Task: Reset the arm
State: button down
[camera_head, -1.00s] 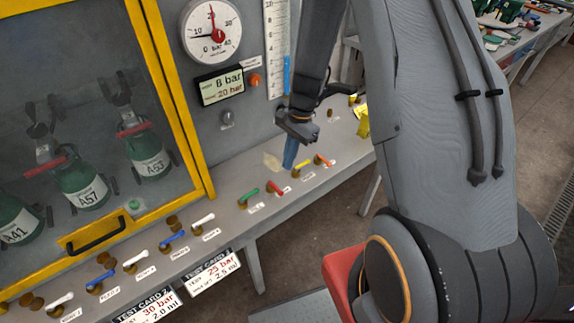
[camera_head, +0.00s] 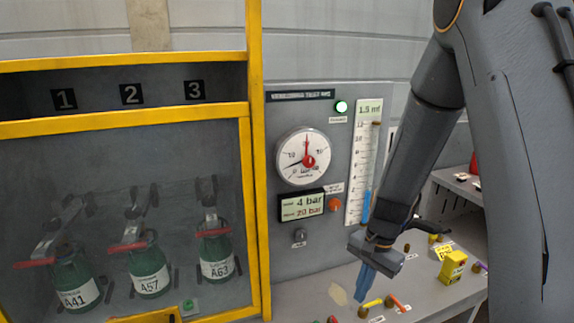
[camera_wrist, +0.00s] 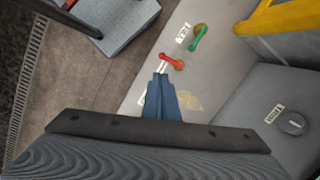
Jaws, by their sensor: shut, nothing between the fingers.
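My gripper (camera_head: 366,283) is at the lower right of the head view, above the grey bench, with its blue fingers pointing down. The fingers are together and hold nothing. In the wrist view the shut fingers (camera_wrist: 162,100) point toward a red-handled valve (camera_wrist: 172,62), with a green-handled valve (camera_wrist: 198,36) beside it. I cannot tell whether the fingertips touch anything. My arm comes down from the upper right of the head view.
The grey panel carries a round gauge (camera_head: 303,157), a display (camera_head: 301,206) reading 4 bar over 20 bar, and a lit green lamp (camera_head: 341,107). A yellow-framed cabinet (camera_head: 253,160) holds green cylinders A41, A57 and A63. A yellow box (camera_head: 453,267) stands on the bench (camera_head: 310,291).

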jog(key=s+r+n+t+h+b, duration=0.1)
jog(key=s+r+n+t+b, duration=0.1)
jog(key=s+n+b, duration=0.4)
jog(key=shift+s+a+r+n+h+b, duration=0.45)
jog(key=shift+s+r+n, duration=0.45)
jog(key=shift+s+n, duration=1)
